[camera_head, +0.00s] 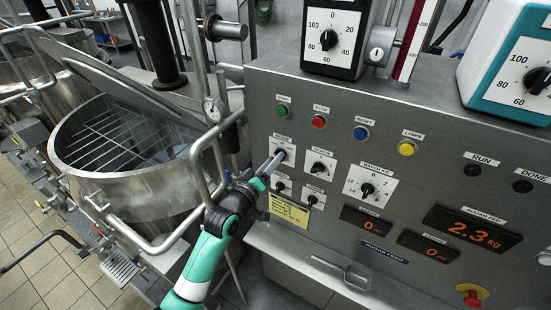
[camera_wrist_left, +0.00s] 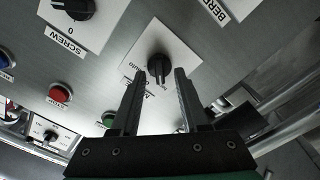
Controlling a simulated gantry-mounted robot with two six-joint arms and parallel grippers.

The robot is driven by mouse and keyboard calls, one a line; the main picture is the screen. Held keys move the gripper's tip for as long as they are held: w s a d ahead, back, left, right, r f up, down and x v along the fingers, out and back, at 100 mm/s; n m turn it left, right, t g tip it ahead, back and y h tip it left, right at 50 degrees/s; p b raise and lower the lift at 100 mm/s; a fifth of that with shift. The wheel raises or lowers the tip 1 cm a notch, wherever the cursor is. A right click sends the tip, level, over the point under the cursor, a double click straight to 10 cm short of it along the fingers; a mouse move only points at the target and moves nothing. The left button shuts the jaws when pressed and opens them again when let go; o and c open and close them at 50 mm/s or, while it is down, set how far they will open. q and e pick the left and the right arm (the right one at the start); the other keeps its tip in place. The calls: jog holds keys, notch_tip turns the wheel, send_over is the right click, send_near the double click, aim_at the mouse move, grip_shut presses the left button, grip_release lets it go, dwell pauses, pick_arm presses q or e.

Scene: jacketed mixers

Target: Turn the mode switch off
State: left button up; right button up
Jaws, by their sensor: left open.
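The mode switch is a black rotary knob on a white plate (camera_head: 289,152) on the steel panel, under a MODE label. In the left wrist view the black knob (camera_wrist_left: 157,65) shows near the middle, its pointer end toward my gripper. My left gripper (camera_head: 273,162) is at this switch and hides part of it in the head view. In the wrist view its two dark fingers (camera_wrist_left: 160,76) are apart, with the knob's lower end in the gap between the tips. I cannot tell whether they touch it. My right gripper is in neither view.
Other rotary knobs (camera_head: 319,167) sit close to the right and below. Green (camera_head: 281,112), red (camera_head: 319,121), blue (camera_head: 360,133) and yellow (camera_head: 406,148) buttons line the panel above. A steel mixer vessel (camera_head: 140,196) with bent rails stands left of the panel, near my left arm.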

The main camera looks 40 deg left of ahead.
pick_arm(q)
jog(key=shift+x, duration=0.8)
grip_shut()
